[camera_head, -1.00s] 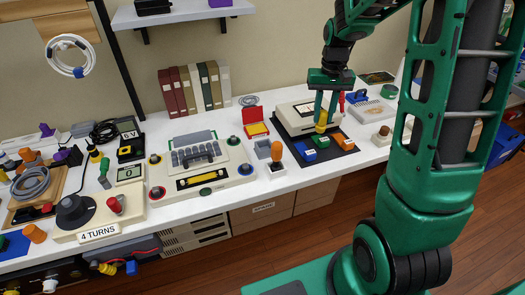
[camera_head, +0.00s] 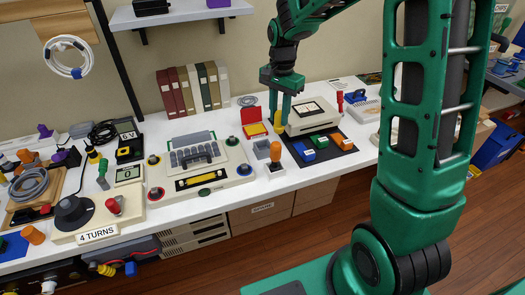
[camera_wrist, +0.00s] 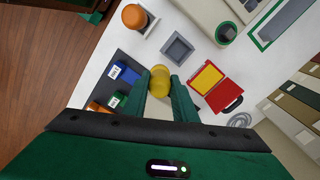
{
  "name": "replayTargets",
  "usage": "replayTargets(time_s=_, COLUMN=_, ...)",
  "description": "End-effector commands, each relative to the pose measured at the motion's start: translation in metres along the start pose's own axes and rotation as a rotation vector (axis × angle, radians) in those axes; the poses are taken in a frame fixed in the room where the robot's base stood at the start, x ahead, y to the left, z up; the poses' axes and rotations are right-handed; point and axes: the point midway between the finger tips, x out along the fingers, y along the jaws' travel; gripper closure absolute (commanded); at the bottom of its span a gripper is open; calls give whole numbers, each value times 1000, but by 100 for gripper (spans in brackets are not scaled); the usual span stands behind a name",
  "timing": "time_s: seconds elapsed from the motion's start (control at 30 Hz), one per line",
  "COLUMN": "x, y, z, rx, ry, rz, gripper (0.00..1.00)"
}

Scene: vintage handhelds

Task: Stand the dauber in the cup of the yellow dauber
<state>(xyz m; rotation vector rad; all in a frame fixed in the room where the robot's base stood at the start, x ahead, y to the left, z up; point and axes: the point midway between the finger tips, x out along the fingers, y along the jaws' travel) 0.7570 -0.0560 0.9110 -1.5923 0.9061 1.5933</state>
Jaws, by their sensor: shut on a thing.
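My gripper (camera_head: 281,117) is shut on the yellow dauber (camera_head: 277,123), which hangs between the fingers above the table. In the wrist view the yellow dauber (camera_wrist: 159,80) sits between the fingertips of my gripper (camera_wrist: 160,86). An empty grey square cup (camera_wrist: 178,48) stands ahead of it in that view, apart from the dauber; in the head view this cup (camera_head: 261,150) is to the left of and nearer than the gripper. An orange dauber (camera_head: 275,151) stands in another cup beside it, and also shows in the wrist view (camera_wrist: 134,16). The dauber's lower end is not clearly visible.
An open red case with a yellow pad (camera_head: 256,130) lies just left of the gripper. A black mat (camera_head: 335,155) with blue, green and orange stamps lies to the right. A cream device (camera_head: 305,118) stands behind the mat. A cream keyed machine (camera_head: 205,180) is at left.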

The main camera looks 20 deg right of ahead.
Motion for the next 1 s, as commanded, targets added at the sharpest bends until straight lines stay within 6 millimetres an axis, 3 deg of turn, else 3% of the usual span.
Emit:
replayTargets(time_s=0.37, x=0, y=-41, z=35, rx=259, ry=0, rz=0, gripper=100)
replayTargets(time_s=0.6, x=27, y=-40, z=34, rx=260, ry=-1, rz=2, gripper=100)
replayTargets(time_s=1.0, x=30, y=-40, z=34, rx=259, ry=0, rz=0, gripper=100)
